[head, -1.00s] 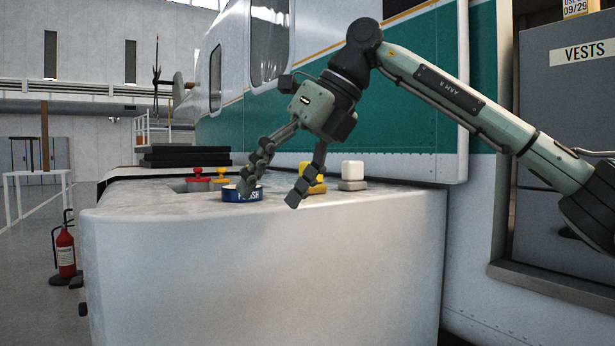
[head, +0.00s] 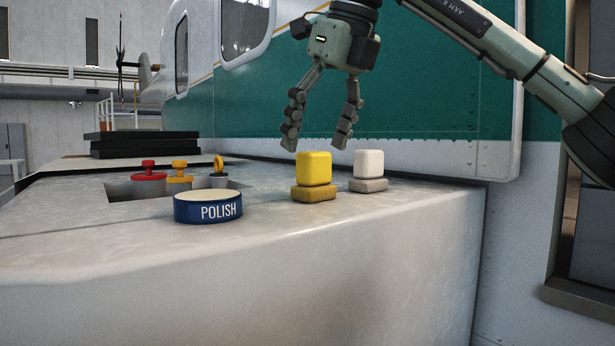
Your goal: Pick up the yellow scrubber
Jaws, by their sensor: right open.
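The yellow scrubber (head: 314,169) stands upright on the pale curved surface, a bright yellow block on a darker yellow-brown base. My right gripper (head: 315,144) hangs above it from the upper right, fingers pointing down and spread apart. The fingers look higher in the picture than most of the scrubber, and nothing is between them. I cannot tell how far above or behind the scrubber they are. My left gripper is not in view.
A white scrubber (head: 368,164) stands close to the right. A blue polish tin (head: 208,207) sits to the left. Behind it, red (head: 149,173) and yellow (head: 179,180) knobbed pieces stand by a recess. Black slabs (head: 142,144) lie farther back. The front surface is clear.

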